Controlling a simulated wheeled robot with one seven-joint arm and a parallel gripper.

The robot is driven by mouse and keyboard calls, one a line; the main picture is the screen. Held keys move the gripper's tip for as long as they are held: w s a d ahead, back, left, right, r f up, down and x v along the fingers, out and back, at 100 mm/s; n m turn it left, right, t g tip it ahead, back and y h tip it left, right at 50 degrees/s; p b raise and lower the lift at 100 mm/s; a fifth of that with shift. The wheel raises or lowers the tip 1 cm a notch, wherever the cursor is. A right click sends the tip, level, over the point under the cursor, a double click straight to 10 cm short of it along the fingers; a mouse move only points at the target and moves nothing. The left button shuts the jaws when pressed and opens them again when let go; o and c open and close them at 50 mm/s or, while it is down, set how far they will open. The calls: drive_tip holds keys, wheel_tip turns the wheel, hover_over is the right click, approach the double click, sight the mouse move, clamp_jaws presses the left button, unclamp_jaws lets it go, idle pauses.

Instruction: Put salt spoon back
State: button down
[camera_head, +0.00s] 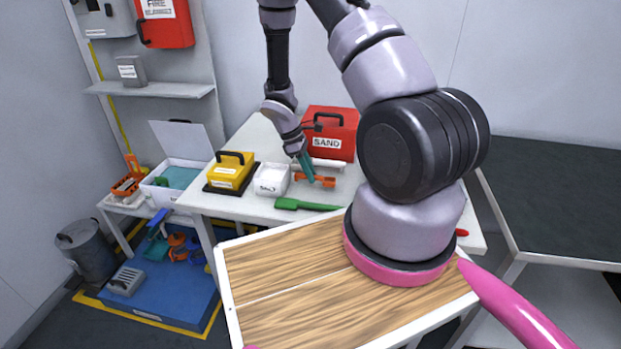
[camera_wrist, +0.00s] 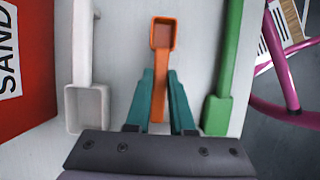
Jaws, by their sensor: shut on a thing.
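My gripper (camera_head: 309,177) reaches down to the white table, with its teal fingers on the handle of an orange spoon (camera_head: 325,182). In the wrist view the orange spoon (camera_wrist: 163,34) runs between my fingers (camera_wrist: 161,78), its square scoop beyond the tips. It is at or just above the table; I cannot tell which. A white spoon (camera_wrist: 87,100) lies to its left and a green spoon (camera_wrist: 226,75) to its right. In the head view the green spoon (camera_head: 292,204) lies nearer the front edge. No label tells which is the salt spoon.
A red box labelled SAND (camera_head: 331,134) stands behind the spoons. A white labelled box (camera_head: 271,179) and a yellow box (camera_head: 231,172) stand to the left. A wood-topped surface (camera_head: 285,285) is in front. A side shelf with an open box (camera_head: 182,175) is at left.

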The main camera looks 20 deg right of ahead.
drive_tip(key=shift+f, duration=0.9)
drive_tip(key=c, duration=0.8)
unclamp_jaws()
drive_tip(key=shift+f, duration=0.15)
drive_tip(key=v, duration=1.2)
drive_tip(key=shift+r, duration=0.3)
